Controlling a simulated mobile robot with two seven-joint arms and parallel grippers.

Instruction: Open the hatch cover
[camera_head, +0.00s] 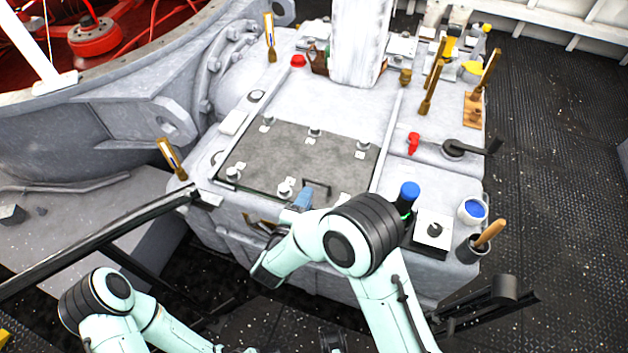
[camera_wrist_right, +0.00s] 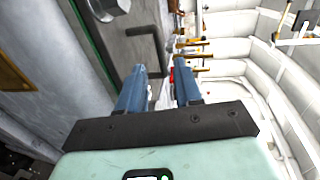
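The hatch cover (camera_head: 290,160) is a flat dark grey plate, lying shut on top of a pale grey housing, with several clamp-like fittings around its edges. A dark bar handle (camera_head: 317,186) stands near its front edge. My right gripper (camera_head: 304,199) is just in front of the handle, partly hidden by my own arm. In the right wrist view its two blue fingers (camera_wrist_right: 159,72) are apart, with nothing gripped. The handle (camera_wrist_right: 158,45) shows there just past the fingertips, in line with the gap; I cannot tell whether it touches them. My left gripper is out of view.
A blue-capped bottle (camera_head: 409,193), a white cup with blue contents (camera_head: 472,210) and a pot with a wooden-handled tool (camera_head: 474,247) stand right of the cover. A red-handled valve (camera_head: 414,143) and brushes (camera_head: 432,88) are behind. A dark rail (camera_head: 110,232) crosses at left.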

